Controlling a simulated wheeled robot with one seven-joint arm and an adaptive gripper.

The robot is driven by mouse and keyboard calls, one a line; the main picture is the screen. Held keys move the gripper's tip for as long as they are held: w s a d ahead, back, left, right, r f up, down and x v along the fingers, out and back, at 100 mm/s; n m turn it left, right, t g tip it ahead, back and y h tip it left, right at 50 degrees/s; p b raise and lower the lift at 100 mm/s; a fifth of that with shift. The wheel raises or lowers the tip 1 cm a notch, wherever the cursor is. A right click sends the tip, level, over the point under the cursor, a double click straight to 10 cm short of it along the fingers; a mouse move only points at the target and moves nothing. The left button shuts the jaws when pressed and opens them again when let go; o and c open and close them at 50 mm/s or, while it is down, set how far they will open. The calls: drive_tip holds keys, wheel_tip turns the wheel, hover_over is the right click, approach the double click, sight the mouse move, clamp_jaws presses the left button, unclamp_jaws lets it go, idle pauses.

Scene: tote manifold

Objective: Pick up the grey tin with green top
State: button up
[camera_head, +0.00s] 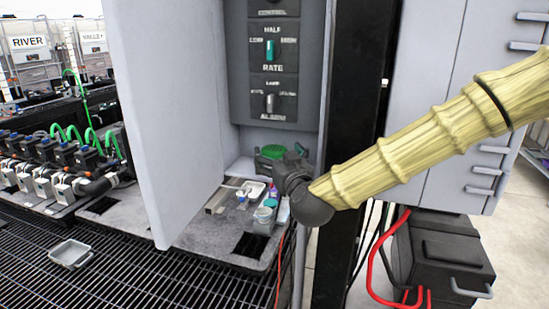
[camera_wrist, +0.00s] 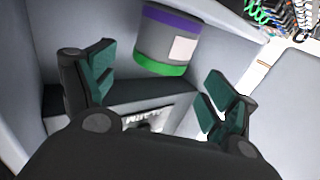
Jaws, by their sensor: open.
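The grey tin with green top (camera_head: 272,152) stands at the back of the open cabinet in the head view, below the control panel. My gripper hides part of it. In the wrist view the tin (camera_wrist: 160,42) shows a grey body, a purple band, a green band and a pale label. It lies ahead of my fingertips, toward the top of the picture, with a gap on both sides. My gripper (camera_head: 284,168) is close to the tin, at its right front in the head view. In the wrist view my gripper (camera_wrist: 160,78) has its green-padded fingers spread, with nothing between them.
The open cabinet door (camera_head: 165,120) stands left of the tin. The control panel (camera_head: 273,60) with knobs is above it. A small white tray (camera_head: 251,189), a jar (camera_head: 263,214) and small bottles crowd the shelf in front. A black post (camera_head: 352,130) stands right.

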sight(274, 149)
drive_tip(key=shift+w+a+f+p, duration=0.2)
drive_tip(key=shift+w+p, duration=0.3)
drive_tip(key=shift+w, duration=0.2)
drive_tip(key=shift+w+a+f+p, duration=0.1)
drive_tip(key=shift+w+f+p, duration=0.1)
drive_tip(key=shift+w+p, duration=0.4)
drive_tip(key=shift+p+x, duration=0.3)
drive_tip(key=shift+x, duration=0.9)
drive_tip(key=shift+d+f, duration=0.1)
drive_tip(key=shift+c, duration=0.3)
drive_tip(key=c, duration=1.1)
